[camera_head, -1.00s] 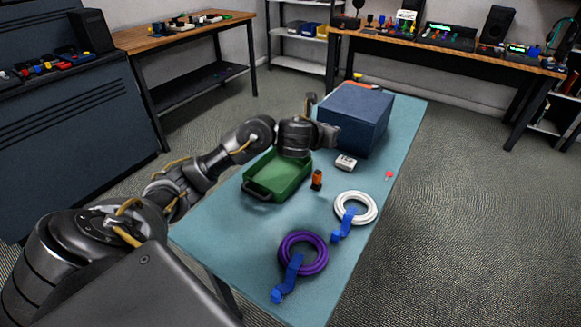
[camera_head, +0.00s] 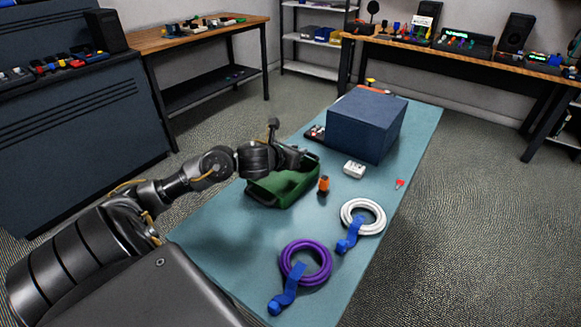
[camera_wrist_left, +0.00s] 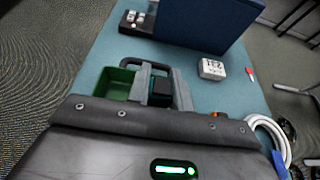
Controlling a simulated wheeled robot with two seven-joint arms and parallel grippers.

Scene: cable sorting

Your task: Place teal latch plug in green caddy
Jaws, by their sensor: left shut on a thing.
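The green caddy (camera_head: 262,196) sits on the teal table, left of the orange-and-black piece. It also shows in the left wrist view (camera_wrist_left: 116,82), with a dark handle at its far side. My left gripper (camera_head: 296,158) is above the caddy, toward its far right part. In the left wrist view its fingers (camera_wrist_left: 160,92) are shut on a small dark block with teal showing at its lower edge, the teal latch plug (camera_wrist_left: 160,88). The plug is mostly hidden in the head view. My right gripper is not in view.
A dark blue box (camera_head: 366,125) stands behind the caddy, with a black strip of parts (camera_head: 314,132) beside it. A white box (camera_head: 354,169), orange-and-black piece (camera_head: 324,185), red piece (camera_head: 399,184), white coil (camera_head: 372,205) and purple coil (camera_head: 322,270) lie to the right and in front.

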